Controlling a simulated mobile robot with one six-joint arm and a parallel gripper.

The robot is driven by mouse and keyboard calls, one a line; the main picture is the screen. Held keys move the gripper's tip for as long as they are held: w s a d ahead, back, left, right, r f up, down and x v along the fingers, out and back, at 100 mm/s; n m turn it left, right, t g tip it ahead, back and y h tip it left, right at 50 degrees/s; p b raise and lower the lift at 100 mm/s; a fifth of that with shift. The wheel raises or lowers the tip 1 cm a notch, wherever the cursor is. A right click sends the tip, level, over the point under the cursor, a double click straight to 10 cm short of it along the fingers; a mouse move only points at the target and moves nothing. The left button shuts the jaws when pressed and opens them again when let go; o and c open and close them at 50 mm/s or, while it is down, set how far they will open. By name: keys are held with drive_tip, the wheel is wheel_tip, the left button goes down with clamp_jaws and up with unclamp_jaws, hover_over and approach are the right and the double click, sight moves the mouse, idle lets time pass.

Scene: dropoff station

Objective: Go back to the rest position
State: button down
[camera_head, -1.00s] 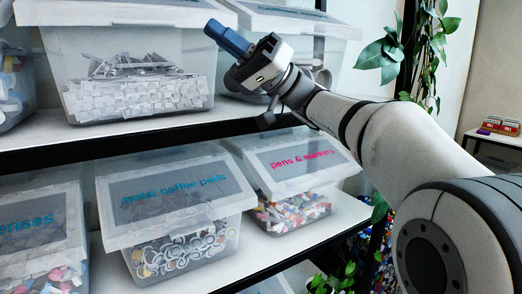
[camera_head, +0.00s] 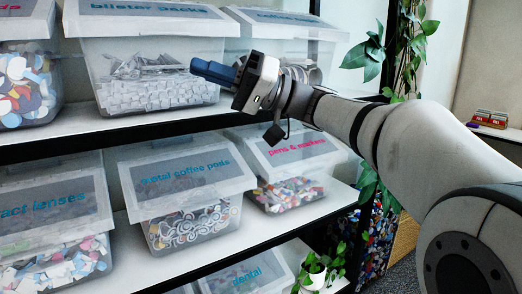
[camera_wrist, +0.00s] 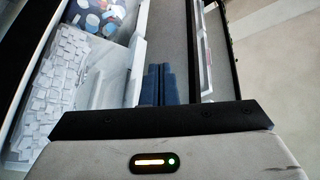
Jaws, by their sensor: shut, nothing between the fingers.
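My gripper (camera_head: 200,69) has blue fingers that are shut with nothing between them. It is in the upper middle of the head view, in front of the upper shelf and the blister packs bin (camera_head: 150,62). My arm reaches to it from the lower right. In the wrist view the blue fingers (camera_wrist: 159,84) lie side by side at the centre, over grey floor, with the shelf bins to the left.
Shelves hold lidded clear bins: metal coffee pods (camera_head: 185,195), pens & markers (camera_head: 288,165), contact lenses (camera_head: 55,220) and a partly hidden one at upper right (camera_head: 310,30). A potted plant (camera_head: 318,270) stands low. Hanging leaves (camera_head: 370,50) are behind my arm. A side table at far right holds red boxes (camera_head: 490,118).

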drive_tip(key=s+d+f+m+t+h+p, duration=0.2)
drive_tip(key=f+m+h+p, duration=0.25)
drive_tip(key=f, duration=0.35)
drive_tip(key=s+d+f+m+t+h+p, duration=0.25)
drive_tip(key=f+m+h, duration=0.2)
drive_tip(key=f, duration=0.35)
drive_tip(key=s+d+f+m+h+p, duration=0.1)
drive_tip(key=s+d+f+h+p, duration=0.3)
drive_tip(key=d, duration=0.5)
drive_tip(key=s+d+f+m+h+p, duration=0.1)
drive_tip(key=s+d+f+h+p, duration=0.2)
drive_tip(key=s+d+f+h, duration=0.2)
drive_tip(key=d+f+h, duration=0.3)
drive_tip(key=d, duration=0.2)
drive_tip(key=shift+s+t+h+p, duration=0.3)
drive_tip(key=shift+s+t+p, duration=0.05)
